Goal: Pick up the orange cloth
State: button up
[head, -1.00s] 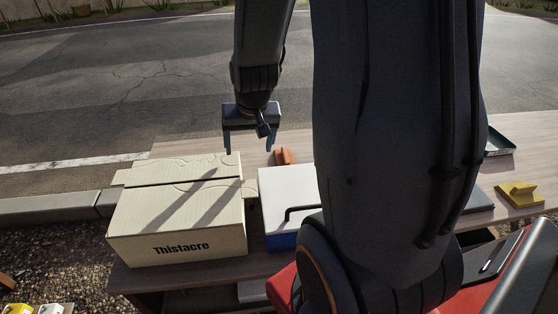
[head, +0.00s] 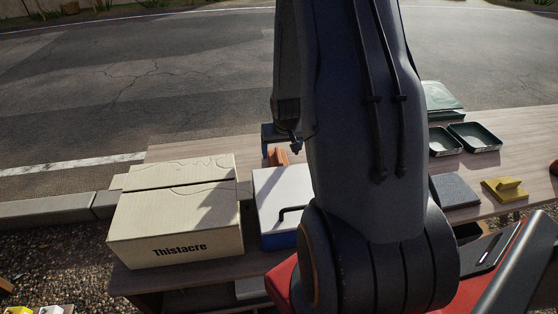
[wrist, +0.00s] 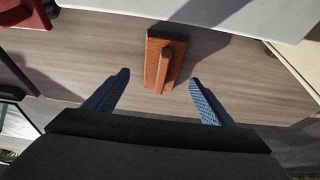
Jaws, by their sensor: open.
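The orange cloth (head: 277,157) lies on the wooden table behind the white-lidded blue box. In the wrist view the orange cloth (wrist: 157,50) looks like a flat slab with a raised ridge along it. My gripper (wrist: 160,77) is open and empty, with its two blue fingers apart. The cloth is centred ahead of the gap between the fingertips, and neither finger appears to touch it. In the head view my arm hides most of the gripper.
A cream Thistacre carton (head: 175,218) and the blue box with white lid (head: 284,190) stand at the table's front. Right of my arm are a grey slab (head: 455,190), a yellow ridged piece (head: 505,196) and dark green trays (head: 475,138). Bare tabletop surrounds the cloth.

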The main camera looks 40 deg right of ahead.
aim_at(279, 155)
jog(key=x, duration=0.1)
jog(key=p+x, duration=0.1)
jog(key=shift+w+f, duration=0.3)
jog(key=shift+w, duration=0.1)
jog(key=shift+p+x, duration=0.3)
jog(key=shift+x, duration=0.5)
jog(key=shift+f, duration=0.1)
jog(key=c, duration=1.3)
jog(key=shift+o, duration=0.2)
notch_tip(279, 155, up, 9)
jog(key=shift+f, duration=0.1)
jog(key=shift+r+p, duration=0.75)
jog(key=shift+p, duration=0.1)
